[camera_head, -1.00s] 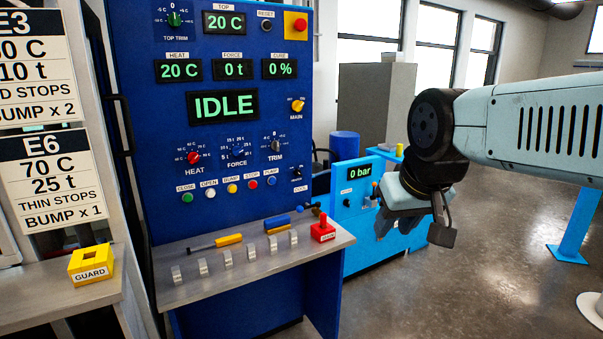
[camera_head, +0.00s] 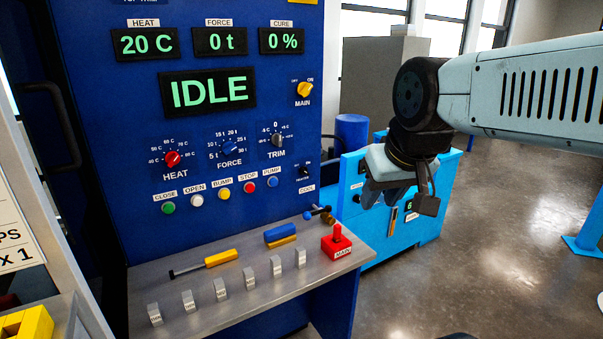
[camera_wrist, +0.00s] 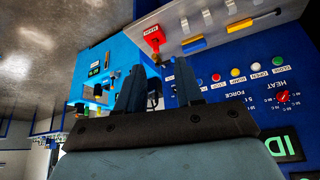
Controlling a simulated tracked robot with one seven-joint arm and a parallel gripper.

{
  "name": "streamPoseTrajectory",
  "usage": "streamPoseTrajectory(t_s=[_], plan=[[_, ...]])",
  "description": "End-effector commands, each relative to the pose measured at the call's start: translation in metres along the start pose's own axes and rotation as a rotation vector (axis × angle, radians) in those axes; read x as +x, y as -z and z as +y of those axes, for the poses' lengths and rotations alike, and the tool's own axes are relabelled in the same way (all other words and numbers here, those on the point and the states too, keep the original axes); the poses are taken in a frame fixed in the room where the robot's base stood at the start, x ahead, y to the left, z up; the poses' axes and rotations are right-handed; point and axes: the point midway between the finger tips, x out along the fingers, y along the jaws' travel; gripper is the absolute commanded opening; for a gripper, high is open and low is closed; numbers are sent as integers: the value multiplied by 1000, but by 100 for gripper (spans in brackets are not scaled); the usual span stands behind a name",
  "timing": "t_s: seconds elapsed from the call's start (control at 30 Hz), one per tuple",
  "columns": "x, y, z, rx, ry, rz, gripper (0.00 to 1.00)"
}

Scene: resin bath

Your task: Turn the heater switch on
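A small black switch (camera_head: 304,172), its label too small to read surely, sits on the blue press panel right of the STOP and PUMP buttons and below the TRIM knob. The panel (camera_wrist: 230,105) shows upside down there, and the switch cannot be made out near the fingers.
A grey shelf (camera_head: 230,297) juts out below the panel, holding several white tabs, a yellow-handled tool (camera_head: 215,259) and a red block with a lever (camera_head: 337,243). The low blue unit (camera_head: 431,217) stands behind my gripper. Open floor (camera_head: 500,260) lies right.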

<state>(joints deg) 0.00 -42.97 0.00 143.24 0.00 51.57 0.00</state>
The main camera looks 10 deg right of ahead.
Motion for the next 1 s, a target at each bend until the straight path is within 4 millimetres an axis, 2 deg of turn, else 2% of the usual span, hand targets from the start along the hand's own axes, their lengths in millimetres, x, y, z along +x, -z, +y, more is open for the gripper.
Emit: streamPoseTrajectory(t_s=[0.27,0.43,0.57,0.8,1.0], plan=[[0,0,0,-1,0,1,36],[12,18,3,-22,-15,32,36],[35,50,12,-71,-44,97,36],[89,119,33,-210,-108,253,36],[134,166,45,-339,-148,381,36]])
